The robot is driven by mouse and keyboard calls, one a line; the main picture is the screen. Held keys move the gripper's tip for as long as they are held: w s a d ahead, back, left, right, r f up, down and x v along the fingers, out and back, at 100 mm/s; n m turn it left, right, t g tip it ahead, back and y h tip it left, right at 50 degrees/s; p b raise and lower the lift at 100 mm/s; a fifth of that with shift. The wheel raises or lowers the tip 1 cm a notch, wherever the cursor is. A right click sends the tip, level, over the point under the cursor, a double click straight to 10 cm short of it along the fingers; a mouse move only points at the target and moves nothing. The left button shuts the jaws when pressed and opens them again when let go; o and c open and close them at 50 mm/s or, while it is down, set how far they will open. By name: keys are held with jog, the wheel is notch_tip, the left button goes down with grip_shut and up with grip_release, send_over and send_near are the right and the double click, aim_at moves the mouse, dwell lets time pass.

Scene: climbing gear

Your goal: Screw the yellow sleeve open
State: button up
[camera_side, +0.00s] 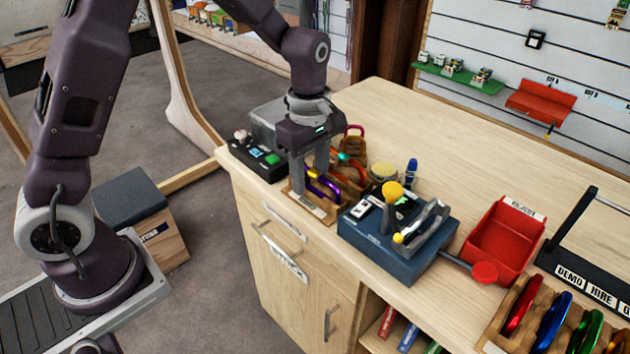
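My gripper (310,180) points down over a small wooden rack (322,212) near the bench's front edge. Its two grey fingers are apart, with a gap between them. A purple carabiner (325,186) sits in the rack at the fingertips, partly hidden by them. An orange-red carabiner (350,160) and a red one (355,133) show just behind. A small yellowish patch shows by the purple carabiner, but I cannot tell whether it is the yellow sleeve. I cannot see whether the fingers touch anything.
A blue fixture (388,250) with a yellow knob (391,190) and metal lever stands right of the rack. A control box (258,158) with a green button is left. Further right are a red bin (502,243) and another carabiner rack (497,335). The bench's back is clear.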

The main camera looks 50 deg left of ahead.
jog(key=shift+f, duration=0.6)
jog(key=shift+w, duration=0.75)
jog(key=shift+a+r, duration=0.1)
jog(key=shift+r, duration=1.35)
jog(key=shift+s, duration=0.8)
jog(key=shift+f, duration=0.1)
